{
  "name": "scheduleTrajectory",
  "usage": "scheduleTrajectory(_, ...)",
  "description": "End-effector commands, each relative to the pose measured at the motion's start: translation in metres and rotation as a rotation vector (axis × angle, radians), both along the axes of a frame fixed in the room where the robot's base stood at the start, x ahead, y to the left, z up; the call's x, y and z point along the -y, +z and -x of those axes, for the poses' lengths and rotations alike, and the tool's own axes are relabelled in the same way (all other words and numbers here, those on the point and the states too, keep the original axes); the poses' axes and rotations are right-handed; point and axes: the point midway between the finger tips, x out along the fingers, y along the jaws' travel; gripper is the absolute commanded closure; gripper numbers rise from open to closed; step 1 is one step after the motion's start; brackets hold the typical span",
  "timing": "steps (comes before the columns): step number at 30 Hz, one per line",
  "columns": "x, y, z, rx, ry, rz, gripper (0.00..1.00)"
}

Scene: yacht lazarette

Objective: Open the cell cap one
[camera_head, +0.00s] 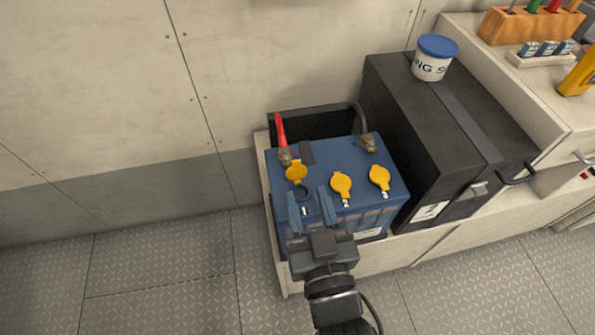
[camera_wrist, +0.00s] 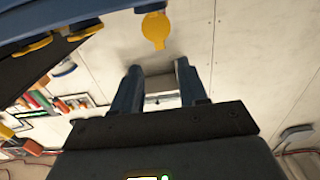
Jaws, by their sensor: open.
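A blue battery (camera_head: 335,212) has three yellow cell caps on top. The left cap (camera_head: 297,172) is tipped up and back, with a dark round opening (camera_head: 300,191) in front of it. The middle cap (camera_head: 341,184) and right cap (camera_head: 379,177) lie down over their cells. In the wrist view, one yellow cap (camera_wrist: 155,30) stands out from the battery's edge beyond my fingers. My gripper (camera_head: 308,197) is open and empty, with its fingers near the left cell's opening. It also shows in the wrist view (camera_wrist: 160,82). I cannot tell whether it touches the battery.
A red-handled lead (camera_head: 281,130) rises at the battery's left terminal. A black case (camera_head: 430,125) with a blue-lidded tub (camera_head: 433,62) on it stands close on the right. The wall is behind; the floor (camera_head: 160,285) at left is clear.

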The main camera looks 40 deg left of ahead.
Motion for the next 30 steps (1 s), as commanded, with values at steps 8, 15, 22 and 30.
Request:
scheduleTrajectory(8, -0.030, 0.001, -0.023, -0.002, 0.002, -0.001, 0.57)
scheduleTrajectory(15, -0.050, 0.000, -0.042, -0.002, 0.000, -0.001, 0.57)
scheduleTrajectory(22, -0.057, 0.000, -0.048, -0.003, 0.000, 0.002, 0.57)
scheduleTrajectory(30, -0.057, 0.001, -0.048, -0.003, 0.000, 0.002, 0.62)
